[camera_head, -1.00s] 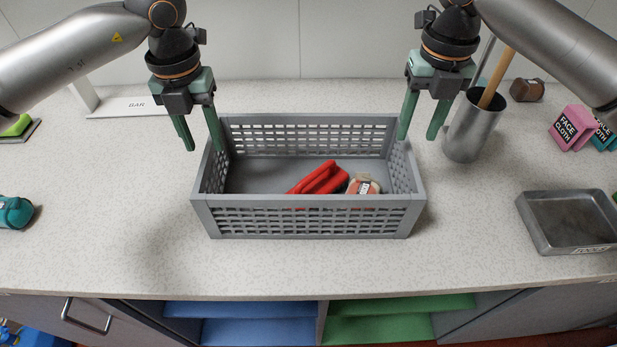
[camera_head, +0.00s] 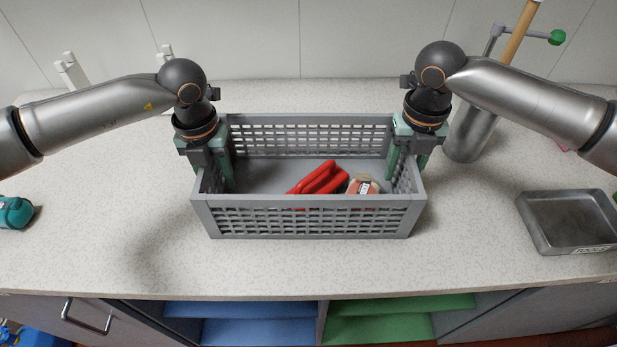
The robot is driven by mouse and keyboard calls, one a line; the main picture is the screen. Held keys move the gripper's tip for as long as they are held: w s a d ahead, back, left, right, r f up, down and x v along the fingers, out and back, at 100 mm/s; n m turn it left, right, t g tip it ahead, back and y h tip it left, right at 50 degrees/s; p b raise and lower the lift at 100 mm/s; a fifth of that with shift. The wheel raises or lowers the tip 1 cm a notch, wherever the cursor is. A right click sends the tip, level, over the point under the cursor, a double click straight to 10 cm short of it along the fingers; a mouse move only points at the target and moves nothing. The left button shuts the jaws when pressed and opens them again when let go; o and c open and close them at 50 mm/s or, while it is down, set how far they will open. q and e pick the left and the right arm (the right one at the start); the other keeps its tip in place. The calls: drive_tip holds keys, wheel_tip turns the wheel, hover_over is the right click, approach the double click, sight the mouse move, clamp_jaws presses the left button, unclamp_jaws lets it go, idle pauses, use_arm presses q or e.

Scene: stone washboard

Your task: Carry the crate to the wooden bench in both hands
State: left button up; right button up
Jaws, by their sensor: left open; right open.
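The grey lattice crate (camera_head: 310,219) stands on the speckled stone counter. A red object (camera_head: 318,178) and a small labelled item (camera_head: 363,185) lie inside it. My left gripper (camera_head: 222,180) is lowered at the crate's left end wall, with its fingers astride the wall and open. My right gripper (camera_head: 402,172) is lowered at the right end wall in the same way, also open. The outer fingers are partly hidden behind the crate walls and gripper bodies. No wooden bench shows in this view.
A metal tray (camera_head: 530,222) lies on the counter at the right. A metal pot (camera_head: 470,130) holding a wooden handle stands close behind my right gripper. A teal object (camera_head: 14,212) is at the far left. The counter in front of the crate is clear.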

use_arm(q)
clamp_jaws()
use_arm(e)
clamp_jaws()
use_arm(q)
drive_tip(key=shift+r, duration=0.1)
use_arm(e)
drive_tip(key=shift+r, duration=0.15)
idle(0.8)
